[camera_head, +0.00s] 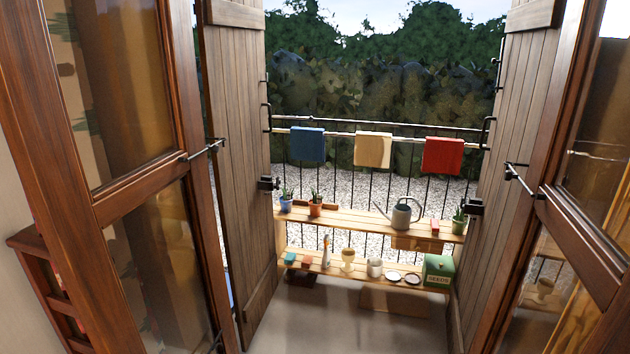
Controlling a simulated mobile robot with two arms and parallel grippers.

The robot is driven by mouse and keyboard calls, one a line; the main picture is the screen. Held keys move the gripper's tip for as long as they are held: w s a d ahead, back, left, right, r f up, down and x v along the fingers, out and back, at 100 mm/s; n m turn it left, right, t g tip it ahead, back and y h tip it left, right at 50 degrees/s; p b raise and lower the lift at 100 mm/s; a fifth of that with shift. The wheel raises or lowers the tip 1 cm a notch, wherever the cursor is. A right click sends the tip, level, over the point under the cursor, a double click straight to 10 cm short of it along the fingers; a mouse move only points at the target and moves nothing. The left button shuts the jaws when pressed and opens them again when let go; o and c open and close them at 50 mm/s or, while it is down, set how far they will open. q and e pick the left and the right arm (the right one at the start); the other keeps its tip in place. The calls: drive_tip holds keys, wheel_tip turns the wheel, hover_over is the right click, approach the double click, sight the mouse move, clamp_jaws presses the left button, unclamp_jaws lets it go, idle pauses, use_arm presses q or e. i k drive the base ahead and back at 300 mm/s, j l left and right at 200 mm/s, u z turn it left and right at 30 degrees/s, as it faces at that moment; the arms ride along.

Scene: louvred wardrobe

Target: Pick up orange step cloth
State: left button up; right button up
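I cannot make out a cloth that is clearly orange. Three cloths hang folded over the balcony railing: a blue cloth (307,145) on the left, a cream cloth (373,150) in the middle and a red cloth (443,155) on the right. A small orange-red item (307,260) lies on the lower shelf, too small to identify. Neither of my grippers is in view.
Open glazed doors (75,207) and wooden shutters (237,170) flank the opening on both sides. Across it stands a two-tier wooden shelf (345,220) with plant pots, a watering can (401,215) and a green box (438,271). The floor (345,330) in front is clear.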

sight(306, 262)
drive_tip(key=i+l+z, duration=0.1)
drive_tip(key=i, duration=0.5)
drive_tip(key=i+l, duration=0.1)
drive_tip(key=i, duration=0.45)
drive_tip(key=l+z, duration=0.05)
